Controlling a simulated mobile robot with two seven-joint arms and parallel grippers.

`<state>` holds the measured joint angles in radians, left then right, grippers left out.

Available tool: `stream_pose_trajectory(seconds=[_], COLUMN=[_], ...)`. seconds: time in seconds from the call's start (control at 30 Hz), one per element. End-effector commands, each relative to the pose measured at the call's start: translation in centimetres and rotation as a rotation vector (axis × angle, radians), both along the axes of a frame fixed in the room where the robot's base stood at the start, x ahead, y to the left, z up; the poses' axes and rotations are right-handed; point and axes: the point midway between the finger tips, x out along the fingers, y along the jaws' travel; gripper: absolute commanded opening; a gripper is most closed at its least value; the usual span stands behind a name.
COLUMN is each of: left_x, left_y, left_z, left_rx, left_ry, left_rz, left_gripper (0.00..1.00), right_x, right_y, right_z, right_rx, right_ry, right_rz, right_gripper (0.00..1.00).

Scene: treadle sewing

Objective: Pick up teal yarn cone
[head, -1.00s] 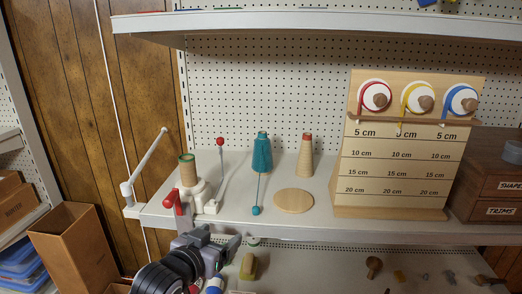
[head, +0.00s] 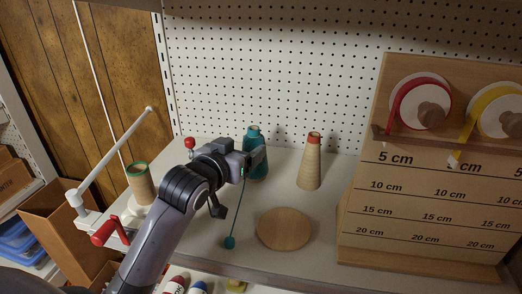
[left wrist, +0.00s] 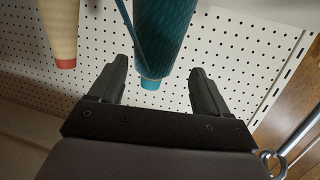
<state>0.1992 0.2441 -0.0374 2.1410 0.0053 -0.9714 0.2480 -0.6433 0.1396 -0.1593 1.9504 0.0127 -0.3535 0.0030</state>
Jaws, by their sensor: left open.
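The teal yarn cone (head: 254,137) stands upright on the shelf, partly hidden behind my left gripper (head: 257,160) in the head view. A teal strand runs from it to a small teal end piece (head: 230,242) near the shelf's front. In the left wrist view, the teal cone (left wrist: 165,35) shows upside down, its tip between the two open fingers of my left gripper (left wrist: 160,85). The gripper is empty; I cannot tell how deep the cone sits between the fingers. My right gripper is not in view.
A cream cone with a red tip (head: 311,165) stands right of the teal one. A round wooden disc (head: 285,229) lies in front. A wooden ribbon stand (head: 425,200) is at right. A red-handled winder (head: 108,233) is at left; a pegboard (head: 300,80) stands behind.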

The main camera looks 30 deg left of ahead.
Motion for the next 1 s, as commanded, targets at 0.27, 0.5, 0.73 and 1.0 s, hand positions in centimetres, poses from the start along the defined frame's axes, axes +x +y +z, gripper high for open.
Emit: stream_pose_trajectory(seconds=[0.27,0.5,0.73,1.0], left_x=[1.9,4.5,6.7,7.0], left_y=[0.0,-0.4,-0.3,-0.3], left_z=[-0.2,-0.2,-0.8,-0.9], left_rx=[0.000,-0.001,0.000,0.000], left_ry=[0.000,0.001,0.000,0.000], left_rz=[-0.001,-0.001,-0.001,-0.001], left_gripper=[0.77,0.77,0.77,0.77], right_x=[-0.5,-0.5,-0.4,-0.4], right_y=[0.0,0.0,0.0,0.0], right_z=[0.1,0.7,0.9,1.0], right_rx=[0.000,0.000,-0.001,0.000], right_ry=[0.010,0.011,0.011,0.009], right_rz=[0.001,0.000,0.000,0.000], right_gripper=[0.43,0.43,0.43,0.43])
